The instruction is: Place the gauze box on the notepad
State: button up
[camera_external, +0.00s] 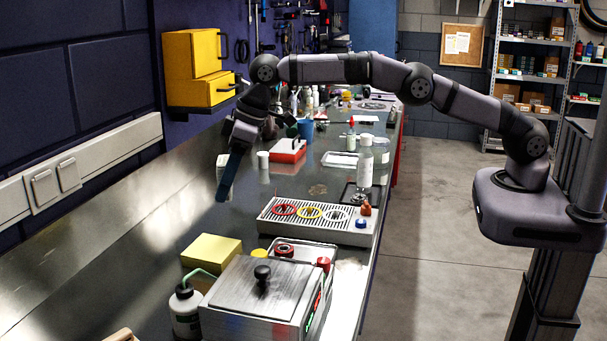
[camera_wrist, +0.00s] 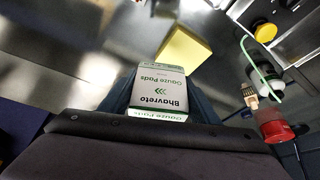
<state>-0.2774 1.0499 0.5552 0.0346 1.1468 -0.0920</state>
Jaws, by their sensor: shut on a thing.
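The gauze box (camera_wrist: 158,88), white with green print, is between the fingers of my gripper (camera_wrist: 160,105) in the wrist view. My gripper is shut on it. In the external view my gripper (camera_external: 229,175) points down over the left part of the bench, and the pale gauze box (camera_external: 221,162) shows partly behind a dark finger. The notepad, a thick yellow block (camera_external: 211,251), lies on the bench nearer the external camera, apart from the box. It also shows in the wrist view (camera_wrist: 184,47), just beyond the box; its top looks bare.
A wash bottle with a green spout (camera_external: 186,310) and a metal box with a black knob (camera_external: 262,290) stand close to the notepad. A slotted tray with coloured rings (camera_external: 310,212) and a white bottle (camera_external: 365,165) are to the right. The bench left of the notepad is clear.

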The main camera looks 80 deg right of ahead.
jog(key=a, duration=0.1)
jog(key=s+a, duration=0.1)
jog(key=a, duration=0.1)
jog(key=shift+s+a+r, duration=0.15)
jog(key=p, duration=0.3)
send_near(221, 243)
jog(key=shift+x, duration=2.75)
jog(key=shift+s+b, duration=0.15)
jog(key=shift+b, duration=0.2)
jog(key=o, duration=1)
jog(key=b+v, duration=0.4)
jog(key=v, duration=0.8)
